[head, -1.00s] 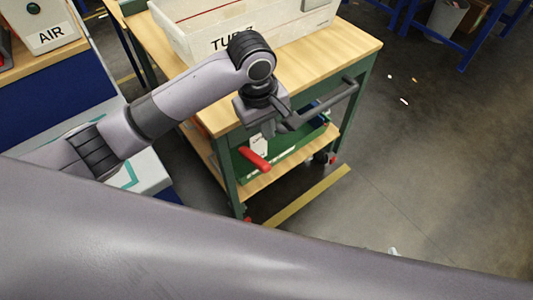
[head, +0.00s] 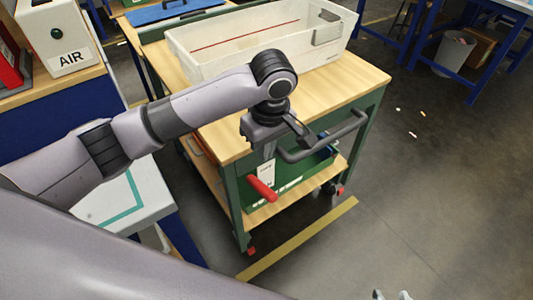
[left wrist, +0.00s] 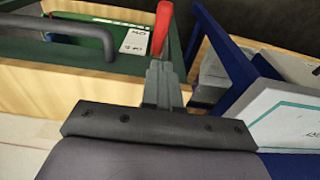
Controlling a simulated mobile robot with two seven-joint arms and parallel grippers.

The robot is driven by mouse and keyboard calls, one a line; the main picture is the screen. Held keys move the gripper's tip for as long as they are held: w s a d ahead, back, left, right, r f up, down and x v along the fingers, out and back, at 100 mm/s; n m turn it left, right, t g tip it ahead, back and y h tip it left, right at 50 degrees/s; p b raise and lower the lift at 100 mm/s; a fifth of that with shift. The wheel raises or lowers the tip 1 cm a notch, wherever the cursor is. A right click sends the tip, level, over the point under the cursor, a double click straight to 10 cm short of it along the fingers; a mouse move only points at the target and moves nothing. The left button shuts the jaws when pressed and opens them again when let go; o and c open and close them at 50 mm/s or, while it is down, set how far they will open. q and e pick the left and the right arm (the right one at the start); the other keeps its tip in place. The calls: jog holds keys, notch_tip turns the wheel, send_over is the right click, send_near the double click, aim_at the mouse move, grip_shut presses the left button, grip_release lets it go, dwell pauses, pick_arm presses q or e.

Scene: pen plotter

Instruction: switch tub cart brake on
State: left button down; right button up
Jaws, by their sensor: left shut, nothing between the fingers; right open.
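The tub cart (head: 355,85) has a wooden top and green frame, with a white tub (head: 335,60) on it. The red brake lever (head: 262,188) slants down to the right on the near end, beside a white tag (head: 267,171). My left gripper (head: 268,155) points down just above the lever, shut and empty. In the left wrist view, the shut fingers (left wrist: 162,75) reach toward the red lever (left wrist: 163,28); I cannot tell whether they touch. The tips of my right gripper (head: 392,295) show open at the bottom edge, far from the cart.
A dark push handle (head: 335,143) juts from the cart's near end, close beside my left gripper. A bench with an AIR box (head: 60,40) and a white surface (head: 130,195) stand left. Yellow tape (head: 300,240) crosses the floor in front. Floor to the right is mostly clear.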

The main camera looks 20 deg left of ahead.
pick_arm(q)
jog(key=b, duration=0.1)
send_over(266, 189)
notch_tip(266, 189, down, 10)
jog(key=shift+s+d+f, duration=0.2)
jog(key=shift+d+f, duration=0.05)
jog(key=shift+f, duration=0.35)
